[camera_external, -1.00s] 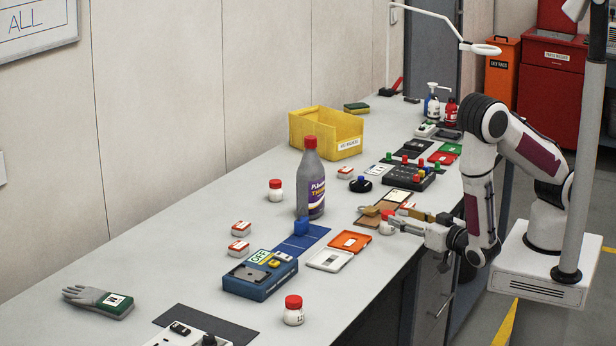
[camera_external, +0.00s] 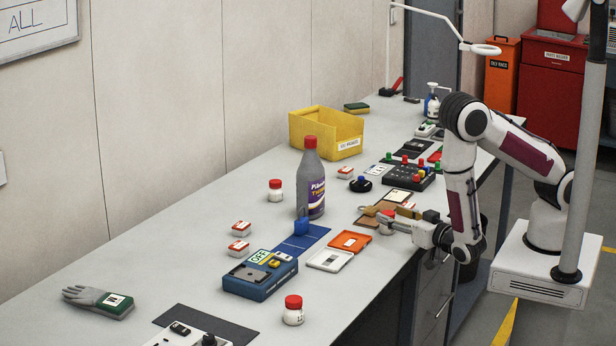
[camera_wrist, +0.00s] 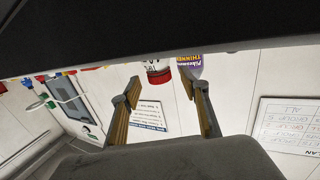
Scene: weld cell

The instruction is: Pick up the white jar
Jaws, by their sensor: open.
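Two more white jars with red lids stand on the bench, one beside the bottle (camera_external: 275,195) and one at the front (camera_external: 293,316). In the wrist view, a white jar with a red lid (camera_wrist: 157,77) shows upside down between the open fingers (camera_wrist: 160,88). The top of the picture is blocked by a dark shape.
A tall grey thinner bottle (camera_external: 311,185) stands mid-bench. An orange and white case (camera_external: 349,241) and a blue meter box (camera_external: 260,280) lie in front. A yellow bin (camera_external: 310,136) stands farther back.

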